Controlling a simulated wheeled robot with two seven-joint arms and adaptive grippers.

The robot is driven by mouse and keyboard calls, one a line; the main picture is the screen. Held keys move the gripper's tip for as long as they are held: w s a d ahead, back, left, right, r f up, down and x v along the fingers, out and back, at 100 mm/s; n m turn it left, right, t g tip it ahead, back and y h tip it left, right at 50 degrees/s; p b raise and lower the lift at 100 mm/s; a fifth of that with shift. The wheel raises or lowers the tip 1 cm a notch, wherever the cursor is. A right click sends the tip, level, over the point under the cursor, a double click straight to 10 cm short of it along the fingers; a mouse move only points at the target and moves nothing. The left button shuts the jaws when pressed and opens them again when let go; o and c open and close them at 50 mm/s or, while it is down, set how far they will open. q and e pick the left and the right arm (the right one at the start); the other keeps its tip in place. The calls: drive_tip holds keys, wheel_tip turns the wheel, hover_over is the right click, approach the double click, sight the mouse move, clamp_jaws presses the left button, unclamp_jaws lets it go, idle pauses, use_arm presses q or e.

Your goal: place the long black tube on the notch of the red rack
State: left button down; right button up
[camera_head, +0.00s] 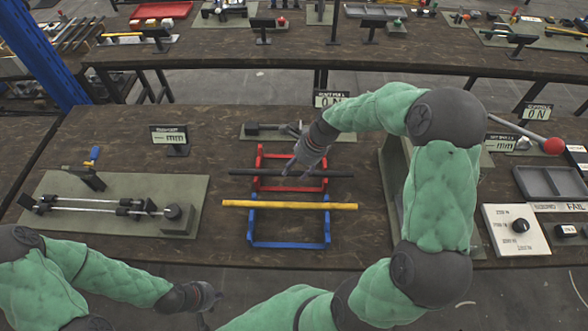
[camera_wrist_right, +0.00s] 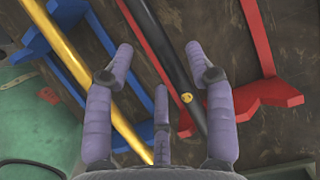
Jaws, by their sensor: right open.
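The long black tube (camera_head: 250,172) lies crosswise over the red rack (camera_head: 291,156), its ends sticking out past both sides. I cannot tell whether it sits in a notch. My right gripper (camera_head: 296,168) is over the middle of the tube, fingers pointing down. In the right wrist view the right gripper (camera_wrist_right: 160,72) is open, and the black tube (camera_wrist_right: 168,55) runs past its right finger, with the red rack (camera_wrist_right: 262,96) beneath. My left gripper (camera_head: 203,297) hangs low at the front left, away from the racks; its fingers are too unclear to judge.
A yellow tube (camera_head: 290,205) lies on the blue rack (camera_head: 290,245) just in front; it also shows in the wrist view (camera_wrist_right: 75,72). A green board with a metal rod fixture (camera_head: 110,208) is at left. A dial box (camera_head: 517,228) and grey tray (camera_head: 548,181) are at right.

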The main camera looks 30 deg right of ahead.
drive_tip(key=p+v, duration=0.2)
drive_tip(key=v, duration=0.8)
drive_tip(key=shift+s, duration=0.1)
